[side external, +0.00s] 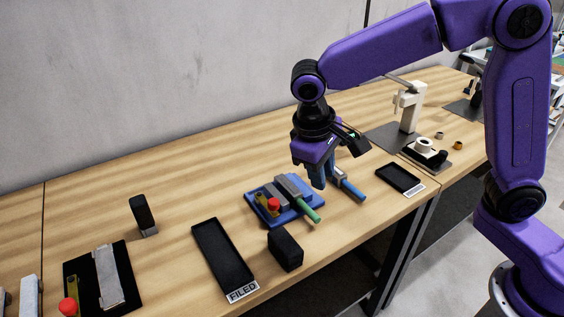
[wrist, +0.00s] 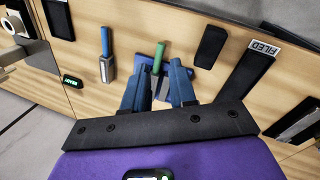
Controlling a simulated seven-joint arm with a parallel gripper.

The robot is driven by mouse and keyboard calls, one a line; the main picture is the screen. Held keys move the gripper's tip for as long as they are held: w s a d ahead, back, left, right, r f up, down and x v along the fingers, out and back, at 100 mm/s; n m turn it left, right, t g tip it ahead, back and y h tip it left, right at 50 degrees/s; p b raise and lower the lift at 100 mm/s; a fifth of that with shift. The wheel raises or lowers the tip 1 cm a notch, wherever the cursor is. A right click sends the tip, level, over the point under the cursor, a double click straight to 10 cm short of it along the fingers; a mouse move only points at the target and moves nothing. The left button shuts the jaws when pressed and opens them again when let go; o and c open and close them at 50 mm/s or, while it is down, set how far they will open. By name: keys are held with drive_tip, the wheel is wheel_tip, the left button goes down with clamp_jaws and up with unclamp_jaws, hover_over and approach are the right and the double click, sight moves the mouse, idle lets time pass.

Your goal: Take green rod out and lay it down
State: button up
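My gripper (side external: 321,176) is above and behind the tray's right side. In the wrist view my gripper (wrist: 158,80) has its two blue fingers apart with nothing held between them. The fingers hide much of the tray there.
A blue-handled tool (side external: 350,189) lies right of the tray. A black block (side external: 285,249) stands in front. A black tray labelled FILED (side external: 222,258) is to the left, and another black tray (side external: 401,179) to the right. A red knob (side external: 273,204) rises from the blue tray.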

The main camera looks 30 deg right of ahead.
drive_tip(key=w+a+f+m+h, duration=0.2)
drive_tip(key=w+a+m, duration=0.15)
drive_tip(key=w, duration=0.45)
approach(305, 207)
drive_tip(key=shift+m, duration=0.45)
drive_tip(key=x, duration=0.9)
drive_tip(key=shift+s, duration=0.1)
clamp_jaws()
